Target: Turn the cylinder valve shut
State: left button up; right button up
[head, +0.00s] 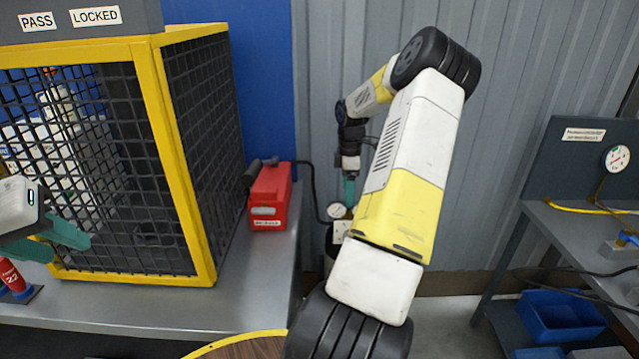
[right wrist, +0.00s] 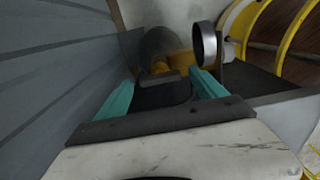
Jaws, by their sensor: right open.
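In the head view my right gripper (head: 349,190) is a small teal shape by the grey wall, just above a round gauge (head: 337,211) with a white tag (head: 341,231). The cylinder below them is mostly hidden behind my right arm. In the right wrist view my right gripper (right wrist: 160,93) is open, its teal fingers apart. A yellow-brass fitting (right wrist: 160,68), perhaps the valve, shows beyond and between the fingertips, before a dark grey rounded body. The gauge's rim (right wrist: 205,43) is at right. Contact cannot be told. My left gripper (head: 70,250) is open and empty at the left edge.
A yellow-framed mesh cage (head: 205,200) and a red box (head: 269,196) stand on the grey bench (head: 150,314). A corrugated wall (head: 520,60) is close behind the gauge. A blue bin (head: 560,316) sits at right.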

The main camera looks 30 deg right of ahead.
jog(key=shift+f, duration=0.15)
jog(key=c, duration=1.4)
jog(key=shift+o, duration=0.2)
jog(key=m, duration=0.4)
jog(key=shift+m, duration=0.4)
jog(key=m, duration=0.4)
jog(key=shift+m, duration=0.3)
jog(key=m, duration=0.4)
jog(key=shift+m, duration=2.3)
